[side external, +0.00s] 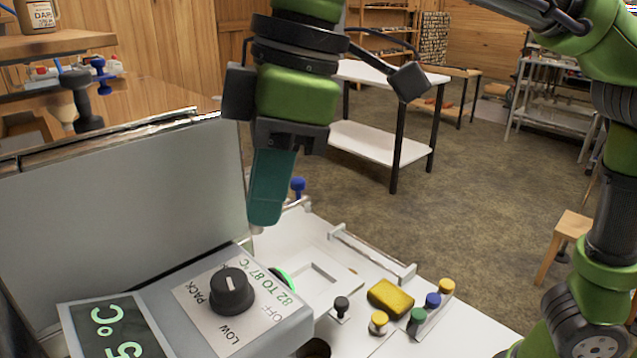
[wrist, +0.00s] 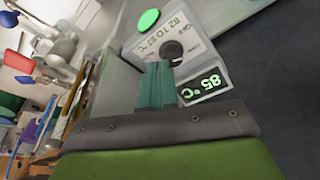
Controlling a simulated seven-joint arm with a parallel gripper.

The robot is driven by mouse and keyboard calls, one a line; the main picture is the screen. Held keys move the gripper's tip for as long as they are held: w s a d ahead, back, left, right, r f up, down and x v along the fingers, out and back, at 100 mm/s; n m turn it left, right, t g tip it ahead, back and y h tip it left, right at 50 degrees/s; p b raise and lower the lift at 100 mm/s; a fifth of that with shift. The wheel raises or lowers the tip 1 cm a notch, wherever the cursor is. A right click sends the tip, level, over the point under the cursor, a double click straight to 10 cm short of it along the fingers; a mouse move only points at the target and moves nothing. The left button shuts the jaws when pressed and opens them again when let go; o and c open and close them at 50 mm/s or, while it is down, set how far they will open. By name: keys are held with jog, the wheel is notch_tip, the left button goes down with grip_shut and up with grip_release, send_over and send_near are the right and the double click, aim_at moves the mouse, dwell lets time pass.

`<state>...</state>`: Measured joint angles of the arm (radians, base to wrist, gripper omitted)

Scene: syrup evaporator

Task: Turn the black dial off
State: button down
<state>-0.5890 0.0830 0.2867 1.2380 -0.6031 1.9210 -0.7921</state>
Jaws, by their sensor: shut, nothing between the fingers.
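The black dial (side external: 232,291) sits on a white label plate (side external: 201,319) on the sloped grey control box. PACK is printed left of it, LOW below, OFF to its right. A short white mark shows on its top, running roughly up and down in the picture; which label it points to is not clear. In the wrist view the dial (wrist: 172,50) shows just beyond my fingertips. My gripper (side external: 264,224) is shut and empty, with its teal fingers pointing down, above and behind the dial in the side view, apart from it.
A lit display (side external: 112,330) reads 85 °C in the wrist view. A green lit disc (wrist: 148,20) is near the dial. A tall grey panel (side external: 125,200) stands behind the box. A yellow sponge (side external: 390,298) and several coloured knobs sit on the white surface at right.

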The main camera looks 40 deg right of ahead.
aim_at(230, 289)
jog(key=shift+r, duration=0.2)
jog(key=shift+s+a+f, duration=0.35)
jog(key=shift+f, duration=0.7)
jog(key=shift+s+a+f, duration=0.3)
jog(key=shift+s+f, duration=0.1)
jog(key=shift+f, duration=0.65)
jog(key=shift+s+a+f, duration=0.35)
jog(key=shift+f, duration=0.7)
